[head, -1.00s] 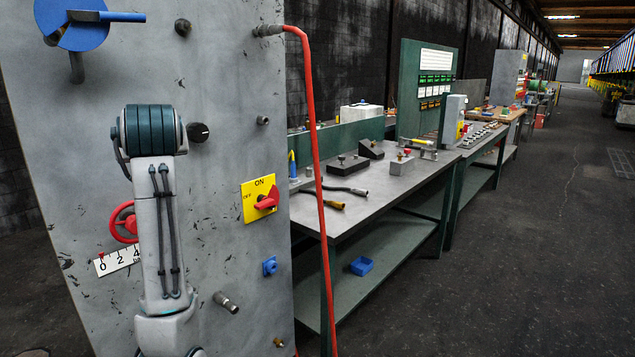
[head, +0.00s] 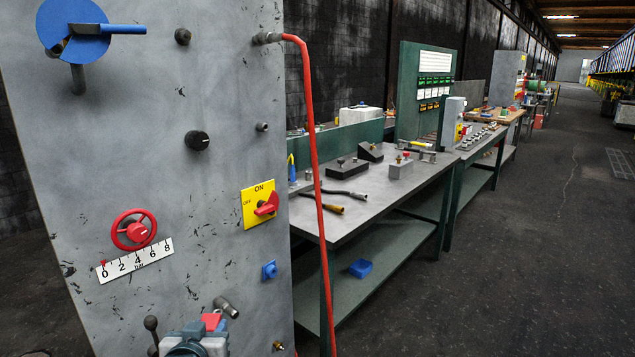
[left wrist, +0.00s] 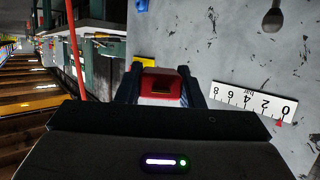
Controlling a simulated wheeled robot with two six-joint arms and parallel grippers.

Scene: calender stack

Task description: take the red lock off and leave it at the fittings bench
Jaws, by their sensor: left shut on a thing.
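The red lock (left wrist: 162,88) is between the fingers of my left gripper (left wrist: 160,90) in the left wrist view. In the head view, the red lock (head: 212,322) shows as a small red patch at the bottom, with my left gripper (head: 205,335) around it, low in front of the grey panel (head: 215,90). Whether the lock still touches the panel cannot be told. A green-framed bench (head: 365,205) stands right of the panel; I cannot tell whether it is the fittings bench. My right gripper is not in view.
The panel carries a red handwheel (head: 134,230), a white scale (head: 135,260), a yellow switch plate (head: 260,204) and stub fittings. A red hose (head: 318,190) hangs between panel and bench. A black block (head: 345,166) and cables lie on the bench. Open floor (head: 540,260) lies right.

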